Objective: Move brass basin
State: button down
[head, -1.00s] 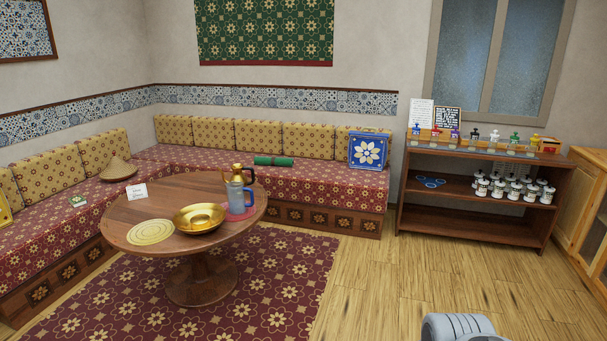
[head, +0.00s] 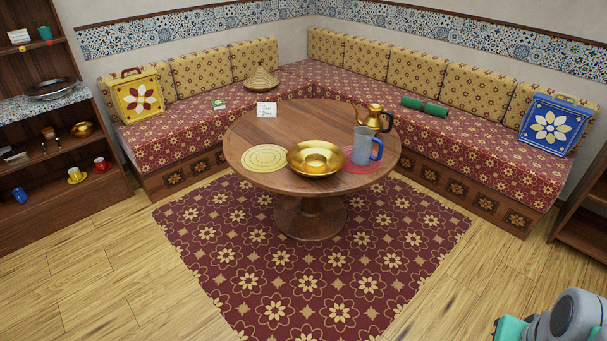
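The brass basin (head: 316,172) is a shiny gold bowl with a wide rim and a raised middle. It stands upright on the round wooden table (head: 258,124), near the table's front edge. A yellow round mat (head: 265,158) lies to its left. A red mat (head: 361,169) lies to its right, with a grey-blue pitcher with a blue handle (head: 362,146) on it. A brass pot (head: 375,117) stands behind the pitcher. Part of my arm shows at the bottom right corner, far from the basin. My gripper's fingers cannot be made out.
A corner bench (head: 205,128) wraps behind the table, with a yellow case (head: 138,97) and a blue case (head: 555,125). Shelves (head: 60,200) stand at the left. The patterned rug (head: 330,270) in front of the table is clear.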

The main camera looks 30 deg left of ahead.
aim_at(312, 159)
jog(key=u, duration=1.95)
jog(key=i, duration=3.4)
jog(key=z, duration=1.05)
